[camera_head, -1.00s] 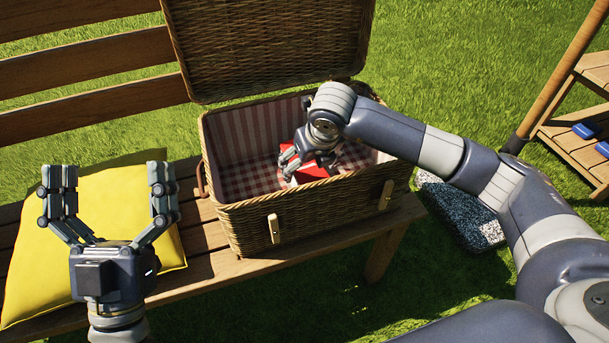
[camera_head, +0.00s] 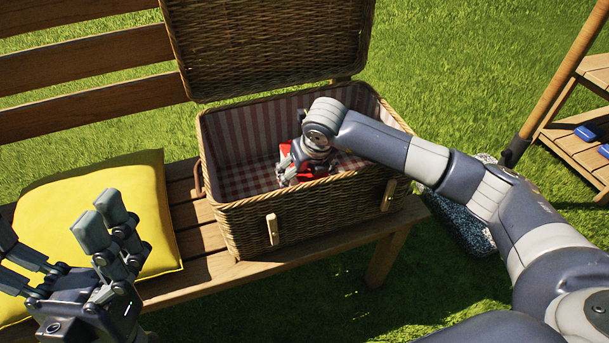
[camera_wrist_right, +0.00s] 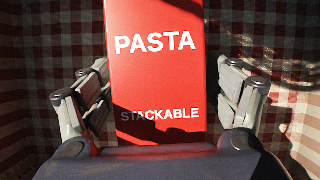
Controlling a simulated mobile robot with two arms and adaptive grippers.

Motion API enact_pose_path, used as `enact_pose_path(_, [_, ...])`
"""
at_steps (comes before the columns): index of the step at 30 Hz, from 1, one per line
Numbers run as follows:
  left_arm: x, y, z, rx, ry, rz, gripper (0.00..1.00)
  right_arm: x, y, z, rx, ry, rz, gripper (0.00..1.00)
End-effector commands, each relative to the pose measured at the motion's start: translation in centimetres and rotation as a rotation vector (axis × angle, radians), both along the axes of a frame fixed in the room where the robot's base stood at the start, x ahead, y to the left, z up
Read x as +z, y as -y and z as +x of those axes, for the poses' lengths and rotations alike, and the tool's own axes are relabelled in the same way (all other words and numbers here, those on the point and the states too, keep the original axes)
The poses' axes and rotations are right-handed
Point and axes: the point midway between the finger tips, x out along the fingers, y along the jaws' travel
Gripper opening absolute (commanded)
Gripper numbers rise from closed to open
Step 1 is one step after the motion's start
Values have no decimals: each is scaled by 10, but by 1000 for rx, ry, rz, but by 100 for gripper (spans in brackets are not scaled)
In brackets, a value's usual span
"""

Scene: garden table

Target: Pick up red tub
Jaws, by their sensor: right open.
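The red tub (camera_head: 318,169) lies inside the open wicker basket (camera_head: 245,222), mostly hidden by my right gripper in the head view. In the right wrist view the tub (camera_wrist_right: 158,75) shows a red face with white "PASTA" and "STACKABLE" lettering. My right gripper (camera_head: 292,172) is down in the basket. In the wrist view its open fingers (camera_wrist_right: 160,100) stand on both sides of the tub, with a visible gap on each side. My left gripper (camera_head: 75,240) is open and empty in front of the yellow cushion.
The basket stands on a wooden bench (camera_head: 190,215), with its lid (camera_head: 270,45) raised at the back. A yellow cushion (camera_head: 110,200) lies left of it. A wooden shelf (camera_head: 580,150) with blue items stands at the far right. Red-white checked cloth (camera_wrist_right: 40,60) lines the basket.

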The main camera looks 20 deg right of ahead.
Motion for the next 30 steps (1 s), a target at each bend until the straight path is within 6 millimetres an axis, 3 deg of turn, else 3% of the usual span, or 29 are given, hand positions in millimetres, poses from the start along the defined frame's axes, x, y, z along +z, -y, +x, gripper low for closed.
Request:
enact_pose_path(7, [0,0,-1,0,4,-1,98,0,0,0,0,0,0,79])
enact_pose_path(16, [0,0,-1,0,2,-1,98,0,0,0,0,0,0,14])
enact_pose_path(30, [0,2,10,4,-46,15,98,10,-1,1,1,6,2,13])
